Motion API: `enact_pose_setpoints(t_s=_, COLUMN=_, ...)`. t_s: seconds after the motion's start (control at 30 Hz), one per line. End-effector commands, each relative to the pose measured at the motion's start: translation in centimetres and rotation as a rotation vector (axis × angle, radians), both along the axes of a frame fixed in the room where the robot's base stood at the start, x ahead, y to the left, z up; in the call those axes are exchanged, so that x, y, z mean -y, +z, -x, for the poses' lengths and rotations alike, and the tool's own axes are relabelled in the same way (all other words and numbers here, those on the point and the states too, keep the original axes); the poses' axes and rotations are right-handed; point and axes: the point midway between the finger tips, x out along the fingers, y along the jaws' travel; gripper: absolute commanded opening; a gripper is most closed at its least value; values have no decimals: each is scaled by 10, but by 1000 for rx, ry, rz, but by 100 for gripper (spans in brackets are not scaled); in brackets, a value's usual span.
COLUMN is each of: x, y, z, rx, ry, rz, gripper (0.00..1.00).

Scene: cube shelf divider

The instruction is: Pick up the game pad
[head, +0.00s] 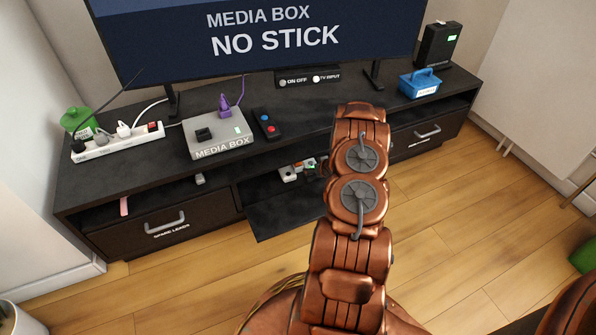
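No game pad can be made out for certain. Several small pale, red and green items (290,174) sit in the middle opening of the dark media cabinet (150,178), partly behind my arm. They are too small to tell apart, and a game pad could be among them. My copper-coloured arm rises through the middle of the head view, in front of the cabinet. My gripper is hidden behind the arm links, so its fingers and anything in them cannot be seen.
On the cabinet top are a media box (218,137), a remote (267,124), a power strip (118,142), a green container (78,122), a blue basket (419,83) and a black device (437,45). A dark panel (290,212) juts out below the middle opening.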

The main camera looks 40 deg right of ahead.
Motion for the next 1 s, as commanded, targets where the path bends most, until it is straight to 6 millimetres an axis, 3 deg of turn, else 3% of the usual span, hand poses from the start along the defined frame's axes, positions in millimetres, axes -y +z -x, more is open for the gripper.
enact_pose_setpoints(t_s=0.2, x=2, y=-27, z=-18, rx=0, ry=4, rz=-2, gripper=94)
enact_pose_setpoints(t_s=0.57, x=6, y=-31, z=-28, rx=-1, ry=4, rz=-1, gripper=94)
enact_pose_setpoints(t_s=1.0, x=5, y=-32, z=-28, rx=0, ry=4, rz=-2, gripper=50)
